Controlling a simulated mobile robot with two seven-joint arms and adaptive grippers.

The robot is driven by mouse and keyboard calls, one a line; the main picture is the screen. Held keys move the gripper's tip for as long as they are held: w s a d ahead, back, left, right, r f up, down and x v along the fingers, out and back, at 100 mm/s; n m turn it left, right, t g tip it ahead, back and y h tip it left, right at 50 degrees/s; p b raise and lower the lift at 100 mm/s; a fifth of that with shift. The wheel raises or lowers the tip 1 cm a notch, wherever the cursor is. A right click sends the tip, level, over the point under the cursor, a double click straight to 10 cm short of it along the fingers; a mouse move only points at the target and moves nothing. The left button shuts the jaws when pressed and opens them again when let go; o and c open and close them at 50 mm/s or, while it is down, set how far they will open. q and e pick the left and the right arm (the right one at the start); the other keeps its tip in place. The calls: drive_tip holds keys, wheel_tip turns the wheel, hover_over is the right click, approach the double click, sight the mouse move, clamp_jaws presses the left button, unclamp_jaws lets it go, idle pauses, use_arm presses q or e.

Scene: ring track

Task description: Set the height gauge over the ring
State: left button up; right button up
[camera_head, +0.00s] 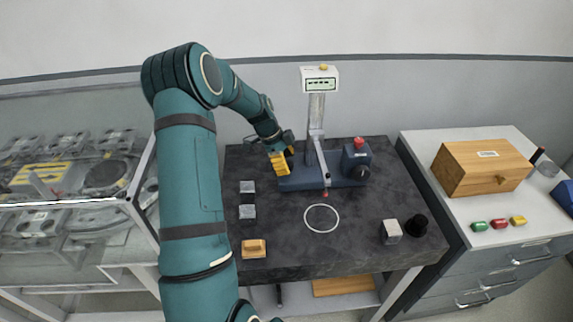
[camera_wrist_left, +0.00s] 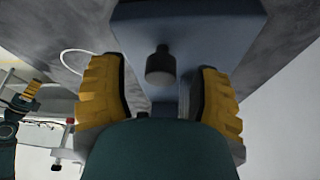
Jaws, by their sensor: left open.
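The height gauge stands at the back of the dark tabletop, with a blue base (camera_head: 300,178), an upright column and a display head (camera_head: 320,80). Its measuring arm (camera_head: 325,160) reaches forward, with a red tip short of the ring. The white ring (camera_head: 321,229) lies flat in front of the gauge. My left gripper (camera_head: 281,162) is at the left end of the base. In the wrist view, its yellow fingers (camera_wrist_left: 160,95) are open on either side of a dark knob (camera_wrist_left: 160,67), with gaps visible. My right gripper (camera_wrist_left: 32,90) seems to show small at the left edge there.
Metal blocks (camera_head: 247,211) and a wooden block (camera_head: 254,248) lie on the left of the tabletop. A metal cube (camera_head: 391,232) and black cylinder (camera_head: 417,225) are at right. A wooden box (camera_head: 480,167) stands on the white cabinet. The tabletop around the ring is clear.

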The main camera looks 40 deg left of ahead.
use_arm(q)
drive_tip(key=v, duration=1.1)
drive_tip(key=shift+s, duration=0.15)
